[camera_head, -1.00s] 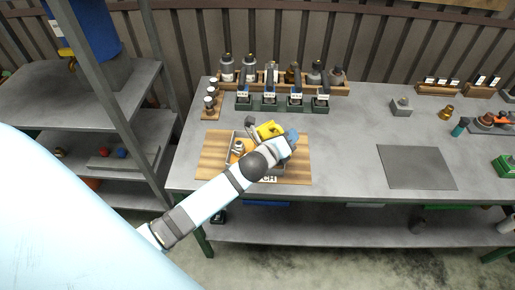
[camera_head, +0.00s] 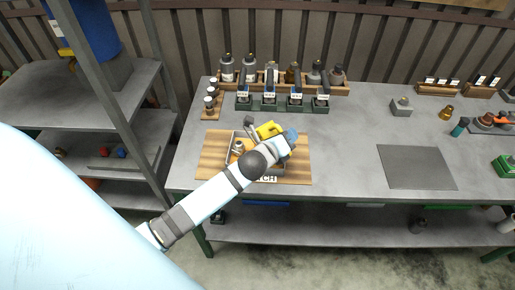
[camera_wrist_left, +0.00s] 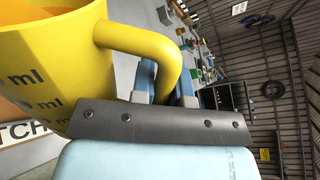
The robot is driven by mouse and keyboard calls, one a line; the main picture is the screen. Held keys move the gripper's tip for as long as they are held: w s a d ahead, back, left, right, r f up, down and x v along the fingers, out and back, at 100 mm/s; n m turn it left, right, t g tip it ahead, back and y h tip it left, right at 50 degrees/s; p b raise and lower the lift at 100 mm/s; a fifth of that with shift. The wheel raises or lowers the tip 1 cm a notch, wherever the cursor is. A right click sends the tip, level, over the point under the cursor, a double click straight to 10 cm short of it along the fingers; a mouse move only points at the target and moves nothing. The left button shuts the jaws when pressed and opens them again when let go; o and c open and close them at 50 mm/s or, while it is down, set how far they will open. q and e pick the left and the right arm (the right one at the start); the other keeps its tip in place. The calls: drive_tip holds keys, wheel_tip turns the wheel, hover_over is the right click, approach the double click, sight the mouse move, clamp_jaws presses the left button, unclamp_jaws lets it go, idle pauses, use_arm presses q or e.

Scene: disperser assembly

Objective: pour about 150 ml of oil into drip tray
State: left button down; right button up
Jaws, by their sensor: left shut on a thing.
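My left gripper (camera_head: 285,138) is shut on the handle of a yellow measuring jug (camera_head: 268,130) above the wooden board. In the left wrist view the jug (camera_wrist_left: 85,70) fills the left side, with dark ml marks on its wall, and the gripper fingers (camera_wrist_left: 165,85) close around its handle. The room lies sideways there, and the jug looks tilted. A grey open tray (camera_head: 230,148) sits on the board below, partly hidden by my arm. I cannot tell whether oil is flowing or how much is in the jug. My right gripper is not in view.
A green rack (camera_head: 264,107) with several dark dispensers stands behind the board (camera_head: 211,165). Several bottles stand in a wooden rack (camera_head: 340,88) at the back. A flat dark mat (camera_head: 416,167) lies right of centre, with bare bench around it.

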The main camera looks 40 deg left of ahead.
use_arm(q)
drive_tip(key=shift+a+r+n, duration=0.15)
drive_tip(key=shift+a+n, duration=0.1)
drive_tip(key=shift+n, duration=0.15)
idle(2.0)
drive_tip(key=shift+w+a+r+n+p, duration=0.15)
drive_tip(key=shift+a+n+p, duration=0.3)
drive_tip(key=shift+p, duration=0.85)
idle(2.5)
